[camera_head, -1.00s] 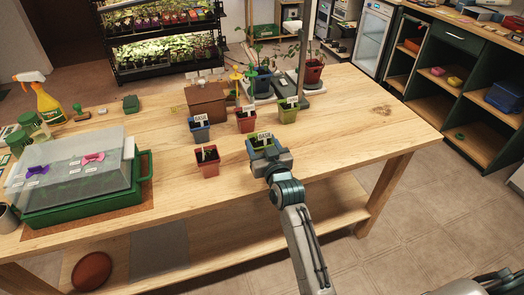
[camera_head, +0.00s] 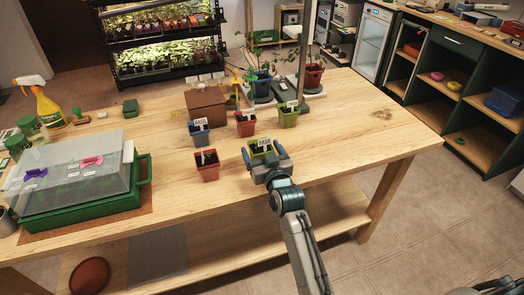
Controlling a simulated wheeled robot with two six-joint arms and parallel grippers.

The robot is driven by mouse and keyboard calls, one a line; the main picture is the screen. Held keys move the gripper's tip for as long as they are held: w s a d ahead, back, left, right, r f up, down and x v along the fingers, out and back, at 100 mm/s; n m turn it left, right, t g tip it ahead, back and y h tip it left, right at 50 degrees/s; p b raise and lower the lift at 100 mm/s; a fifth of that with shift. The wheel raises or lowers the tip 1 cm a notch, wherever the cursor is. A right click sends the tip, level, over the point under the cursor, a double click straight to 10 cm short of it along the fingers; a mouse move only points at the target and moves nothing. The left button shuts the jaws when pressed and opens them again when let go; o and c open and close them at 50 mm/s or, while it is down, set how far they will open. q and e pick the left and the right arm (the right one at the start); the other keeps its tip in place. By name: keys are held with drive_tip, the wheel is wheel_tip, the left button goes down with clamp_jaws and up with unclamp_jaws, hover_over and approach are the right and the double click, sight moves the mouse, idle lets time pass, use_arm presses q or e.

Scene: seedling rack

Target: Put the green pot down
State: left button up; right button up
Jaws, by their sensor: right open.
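The gripper hides the lower front of the pot. A second green pot (camera_head: 289,119) with a label stands farther back to the right. My left gripper is out of view.
A red pot (camera_head: 208,172) stands just left of the gripper. A blue pot (camera_head: 200,137) and another red pot (camera_head: 246,128) stand behind. A green tray with a clear lid (camera_head: 75,172) fills the left. The table's right side is clear.

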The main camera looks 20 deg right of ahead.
drive_tip(key=shift+r, duration=0.15)
drive_tip(key=shift+s, duration=0.35)
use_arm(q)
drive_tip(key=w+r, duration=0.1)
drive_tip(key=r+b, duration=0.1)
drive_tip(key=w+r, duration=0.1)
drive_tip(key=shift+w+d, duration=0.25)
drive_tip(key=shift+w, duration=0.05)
use_arm(e)
drive_tip(key=s, duration=1.1)
drive_tip(key=shift+s+d, duration=0.15)
drive_tip(key=shift+d, duration=0.05)
